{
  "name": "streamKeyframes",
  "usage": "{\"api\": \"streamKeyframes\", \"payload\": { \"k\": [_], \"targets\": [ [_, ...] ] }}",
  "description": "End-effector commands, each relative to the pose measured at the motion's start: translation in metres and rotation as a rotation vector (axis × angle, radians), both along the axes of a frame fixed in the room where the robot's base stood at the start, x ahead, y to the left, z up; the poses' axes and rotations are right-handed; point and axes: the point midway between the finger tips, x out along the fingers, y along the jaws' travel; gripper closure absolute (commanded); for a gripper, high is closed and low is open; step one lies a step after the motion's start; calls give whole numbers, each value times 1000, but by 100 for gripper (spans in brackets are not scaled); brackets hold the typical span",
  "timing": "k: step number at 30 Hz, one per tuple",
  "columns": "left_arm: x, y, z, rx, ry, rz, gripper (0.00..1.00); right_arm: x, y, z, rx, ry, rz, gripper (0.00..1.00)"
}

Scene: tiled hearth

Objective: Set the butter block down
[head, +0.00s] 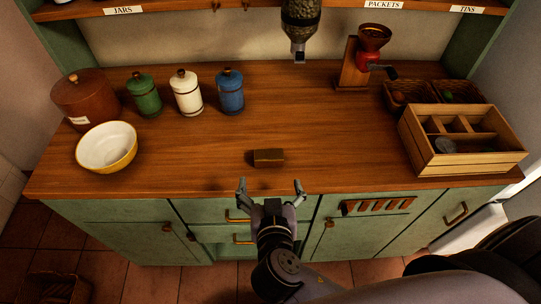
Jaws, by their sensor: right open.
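The butter block (268,158) is a small brown rectangular block. It lies flat on the wooden counter (190,160), close to its front edge and near the middle. My right gripper (270,187) is open, its two fingers spread wide and pointing toward the block. The fingertips are in front of the block in the picture, and a gap shows between them and it. Nothing is between the fingers. My left gripper is not in view.
At left stand a brown crock (86,98), a yellow-white bowl (106,148) and green (145,95), white (186,92) and blue (230,92) jars. A dark speckled object (299,22) hangs at top.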

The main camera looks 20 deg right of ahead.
Motion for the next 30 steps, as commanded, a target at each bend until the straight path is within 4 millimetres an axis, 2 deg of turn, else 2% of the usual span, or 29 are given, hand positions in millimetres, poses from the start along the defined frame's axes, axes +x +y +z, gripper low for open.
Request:
{"api": "streamKeyframes", "payload": {
  "k": [3, 9, 17, 25, 30],
  "targets": [
    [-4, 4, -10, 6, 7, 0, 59, 26, -8, -12, -7, -5, 0, 10],
    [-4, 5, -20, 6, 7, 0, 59, 61, -17, -28, -5, -3, 0, 10],
    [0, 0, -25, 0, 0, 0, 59, 80, -22, -35, -3, 1, 1, 10],
    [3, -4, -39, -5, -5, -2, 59, 113, -32, -50, -6, -1, 0, 10],
    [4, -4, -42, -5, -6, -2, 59, 124, -35, -53, -3, 2, 2, 10]
  ]
}}
